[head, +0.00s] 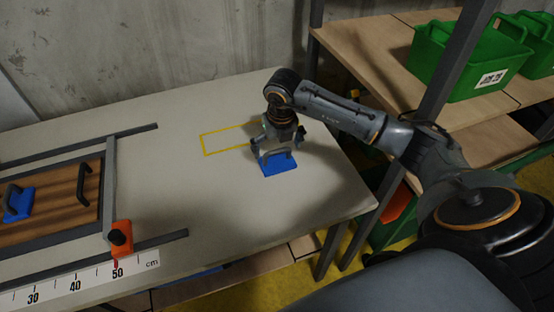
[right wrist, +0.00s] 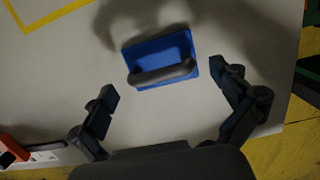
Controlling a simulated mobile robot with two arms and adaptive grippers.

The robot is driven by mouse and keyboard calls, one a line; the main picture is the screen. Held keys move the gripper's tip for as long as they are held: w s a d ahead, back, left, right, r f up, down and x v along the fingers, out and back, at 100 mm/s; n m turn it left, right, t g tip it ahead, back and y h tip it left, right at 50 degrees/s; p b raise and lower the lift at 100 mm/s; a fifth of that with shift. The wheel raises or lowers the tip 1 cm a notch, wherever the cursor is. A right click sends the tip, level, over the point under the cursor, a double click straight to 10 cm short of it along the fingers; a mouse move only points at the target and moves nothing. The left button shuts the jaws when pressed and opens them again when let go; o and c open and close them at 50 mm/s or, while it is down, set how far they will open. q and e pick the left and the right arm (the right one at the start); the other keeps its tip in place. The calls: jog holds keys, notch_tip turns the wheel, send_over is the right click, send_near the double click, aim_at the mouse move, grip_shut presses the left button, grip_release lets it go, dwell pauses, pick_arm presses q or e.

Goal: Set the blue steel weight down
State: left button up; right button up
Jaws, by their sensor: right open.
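A blue steel weight (head: 279,166) with a dark bar handle rests on the pale table, outside the yellow outline (head: 203,145) and to its lower right. My right gripper (head: 275,150) is just above it, pointing down. In the right wrist view the weight (right wrist: 180,45) lies beyond my open fingers (right wrist: 168,88), and nothing is between them. The fingers appear apart from the handle. A second blue weight (head: 18,204) with a handle sits on a wooden board at the left. My left gripper is not in view.
The wooden board (head: 60,212) lies among grey rails, with an orange clamp (head: 121,238) and a centimetre scale (head: 80,284) at its right and front. Green bins (head: 470,65) stand on shelves at the right. The table between the clamp and the weight is clear.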

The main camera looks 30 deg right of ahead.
jog(key=shift+w+f, duration=0.15)
jog(key=shift+f, duration=0.8)
jog(key=shift+c, duration=0.4)
jog(key=c, duration=1.5)
jog(key=shift+w+r, duration=0.1)
jog(key=shift+r, duration=0.05)
jog(key=shift+c, duration=0.7)
